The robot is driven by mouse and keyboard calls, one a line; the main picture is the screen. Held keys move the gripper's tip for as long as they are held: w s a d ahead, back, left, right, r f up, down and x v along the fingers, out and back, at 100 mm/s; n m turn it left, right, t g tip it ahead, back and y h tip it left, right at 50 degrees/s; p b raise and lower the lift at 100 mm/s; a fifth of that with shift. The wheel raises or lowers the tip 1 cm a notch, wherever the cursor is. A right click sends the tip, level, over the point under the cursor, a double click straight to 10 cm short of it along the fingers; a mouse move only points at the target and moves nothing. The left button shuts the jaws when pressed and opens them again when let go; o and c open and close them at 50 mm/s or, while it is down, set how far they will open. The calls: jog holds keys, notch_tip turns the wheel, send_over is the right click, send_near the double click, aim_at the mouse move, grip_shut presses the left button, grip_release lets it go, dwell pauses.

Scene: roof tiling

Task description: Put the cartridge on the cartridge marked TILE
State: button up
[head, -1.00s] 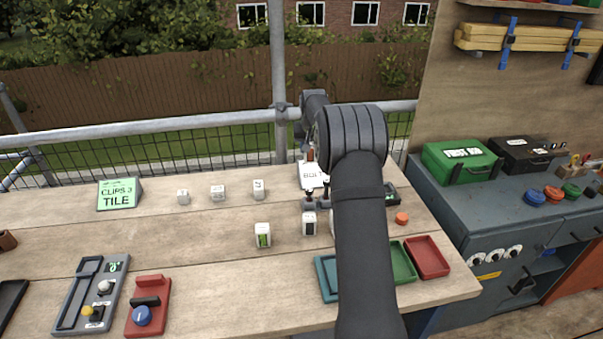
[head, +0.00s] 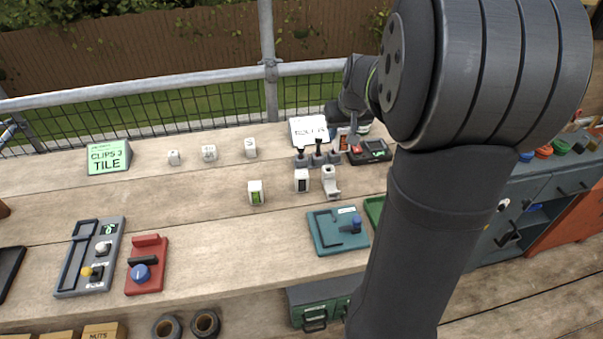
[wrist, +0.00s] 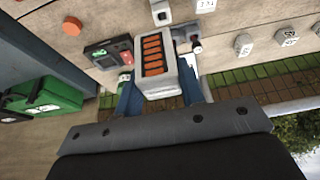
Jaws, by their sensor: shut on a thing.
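My gripper (wrist: 160,90) is shut on a pale grey cartridge (wrist: 136,60) with a stack of orange bars on its face. The held cartridge (head: 343,141) also shows in the head view, near the back right of the bench beside a white sign. My gripper is partly hidden there behind my arm. A white cartridge with a green window (head: 255,193) and one with a dark window (head: 302,181) stand upright mid-bench. I cannot read TILE on any cartridge. A green sign (head: 108,157) at the left reads "CLIPS 3 TILE".
A black device with a green screen (head: 372,151) is close to the held cartridge. Small levers (head: 317,155) stand before the white sign (head: 309,129). A white bracket (head: 331,184) and a teal tray (head: 326,238) are nearer. Small lettered blocks (head: 209,153) line the back.

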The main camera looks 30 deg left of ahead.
jog(key=shift+s+d, duration=0.7)
jog(key=shift+s, duration=0.05)
send_over(301, 173)
notch_tip(301, 173, down, 7)
jog(key=shift+d+f, duration=0.1)
jog(key=shift+f, duration=1.95)
jog(key=shift+f, duration=0.15)
jog(key=o, duration=1)
jog(key=v, duration=1.2)
